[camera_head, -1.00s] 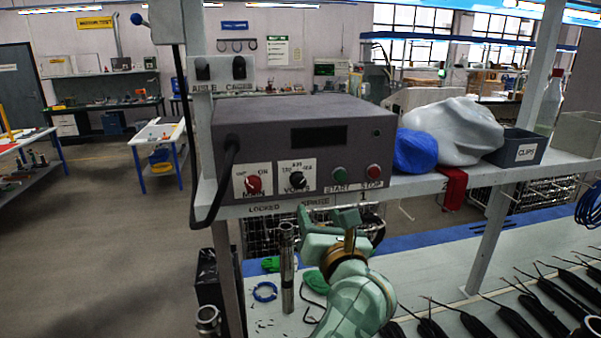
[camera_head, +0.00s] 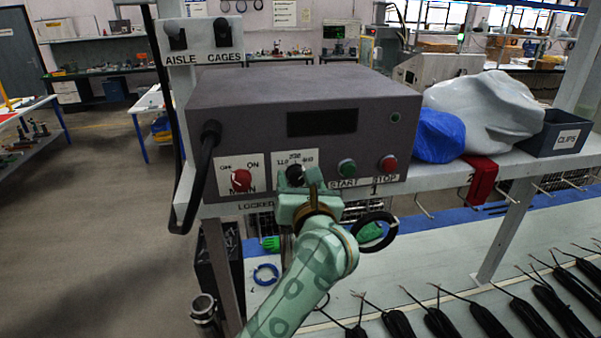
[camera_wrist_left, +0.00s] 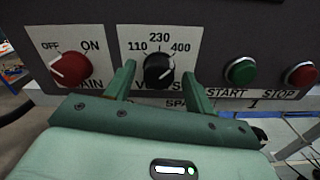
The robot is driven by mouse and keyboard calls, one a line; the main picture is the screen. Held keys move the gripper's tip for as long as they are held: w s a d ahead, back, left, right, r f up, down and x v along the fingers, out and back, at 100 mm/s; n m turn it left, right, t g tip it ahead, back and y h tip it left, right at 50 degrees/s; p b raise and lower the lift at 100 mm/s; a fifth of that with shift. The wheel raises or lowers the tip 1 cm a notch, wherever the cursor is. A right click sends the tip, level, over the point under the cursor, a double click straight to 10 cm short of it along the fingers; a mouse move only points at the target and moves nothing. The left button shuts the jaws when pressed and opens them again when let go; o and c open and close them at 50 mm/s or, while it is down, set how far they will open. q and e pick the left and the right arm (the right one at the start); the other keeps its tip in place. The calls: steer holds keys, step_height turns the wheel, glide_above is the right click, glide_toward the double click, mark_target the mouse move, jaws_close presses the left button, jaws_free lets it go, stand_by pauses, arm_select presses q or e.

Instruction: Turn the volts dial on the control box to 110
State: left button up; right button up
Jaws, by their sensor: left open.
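The grey control box (camera_head: 300,115) stands on the shelf. Its black volts dial (camera_head: 295,174) has a white plate marked 110, 230 and 400, and it also shows in the left wrist view (camera_wrist_left: 158,68). My left gripper (camera_head: 298,184) is just in front of the dial. In the left wrist view my left gripper (camera_wrist_left: 160,76) is open, with one finger on each side of the dial; I cannot tell whether they touch it. My right gripper is not in view.
The red main dial (camera_wrist_left: 71,69) sits left of the volts dial. The green start button (camera_wrist_left: 240,71) and red stop button (camera_wrist_left: 301,75) sit to its right. A black cable (camera_head: 208,160) hangs at the box's left side. A blue bag (camera_head: 438,136) lies right of the box.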

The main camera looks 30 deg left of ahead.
arm_select(q)
steer(key=shift+w+a, duration=0.1)
steer(key=shift+s+r, duration=0.1)
steer(key=shift+s, duration=0.1)
steer(key=c, duration=1)
steer(key=shift+f+n+b, duration=0.2)
steer(key=shift+n+b, duration=0.3)
steer(key=shift+b, duration=0.45)
steer(key=n+b, duration=1.4)
steer(key=b, duration=0.7)
steer(key=shift+f+n+b, duration=0.1)
steer(key=shift+n+b, duration=0.2)
steer(key=shift+r+n+b, duration=0.2)
steer(key=shift+n+b, duration=1)
steer(key=shift+b, duration=0.1)
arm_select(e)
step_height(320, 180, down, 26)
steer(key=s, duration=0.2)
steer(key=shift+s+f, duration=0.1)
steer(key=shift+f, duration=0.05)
arm_select(q)
steer(key=o, duration=1)
steer(key=shift+w, duration=0.1)
